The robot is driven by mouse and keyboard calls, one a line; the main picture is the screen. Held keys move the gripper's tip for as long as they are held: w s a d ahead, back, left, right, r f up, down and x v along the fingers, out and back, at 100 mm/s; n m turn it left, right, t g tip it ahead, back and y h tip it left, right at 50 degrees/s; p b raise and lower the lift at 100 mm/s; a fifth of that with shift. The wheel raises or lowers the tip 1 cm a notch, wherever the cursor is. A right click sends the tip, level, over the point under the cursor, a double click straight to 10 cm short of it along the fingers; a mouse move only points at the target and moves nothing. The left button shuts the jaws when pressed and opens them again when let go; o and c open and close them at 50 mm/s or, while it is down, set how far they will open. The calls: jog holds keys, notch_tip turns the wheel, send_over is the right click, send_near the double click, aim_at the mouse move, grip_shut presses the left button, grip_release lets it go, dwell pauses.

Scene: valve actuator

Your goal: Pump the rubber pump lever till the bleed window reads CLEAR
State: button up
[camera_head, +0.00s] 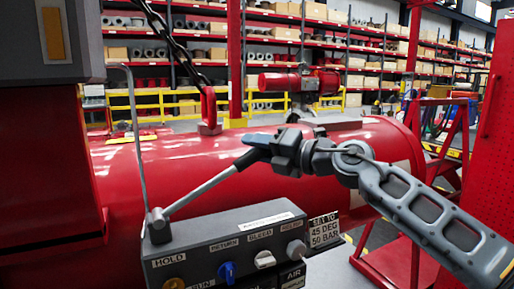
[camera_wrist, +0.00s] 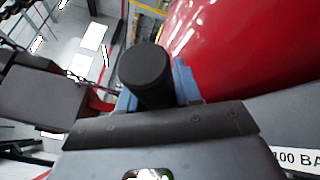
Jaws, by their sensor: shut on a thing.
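The pump lever (camera_head: 200,190) is a grey rod that rises at a slant, up and to the right, from a pivot block on the left end of the grey control box (camera_head: 225,240). My gripper (camera_head: 262,141) is shut around its upper end, above the red cylinder. In the wrist view the round black rubber end of the lever (camera_wrist: 146,66) stands out between the blue fingers of my gripper (camera_wrist: 155,95). The box carries labels HOLD, RETURN, BLEED and another at the right. I cannot make out the bleed window's reading.
The large red cylinder (camera_head: 270,165) lies behind the box, with a chain and lifting eye (camera_head: 209,110) on top. A thin bent rod (camera_head: 135,125) stands at the left. A blue knob (camera_head: 226,271) and other knobs line the box front. A sign (camera_head: 324,229) reads SET TO 45 DEG 50 BAR.

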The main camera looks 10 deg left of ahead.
jog(key=shift+f, duration=0.1)
grip_shut()
jog(key=f+m+b, duration=0.1)
jog(key=f+b, duration=0.1)
jog(key=w+d+f+m+t+y+b, duration=0.1)
jog(key=f+b, duration=0.1)
jog(key=f, duration=0.1)
jog(key=d+f+m+b, duration=0.1)
jog(key=f+m+b, duration=0.1)
jog(key=f, duration=0.1)
jog(key=shift+w+f+y+b, duration=0.2)
jog(key=shift+f+y+b, duration=0.05)
jog(key=shift+y+b, duration=0.15)
jog(key=o, duration=1)
grip_release()
jog(key=shift+r, duration=0.1)
jog(key=shift+d, duration=0.15)
jog(key=shift+v, duration=3.8)
jog(key=shift+s, duration=0.1)
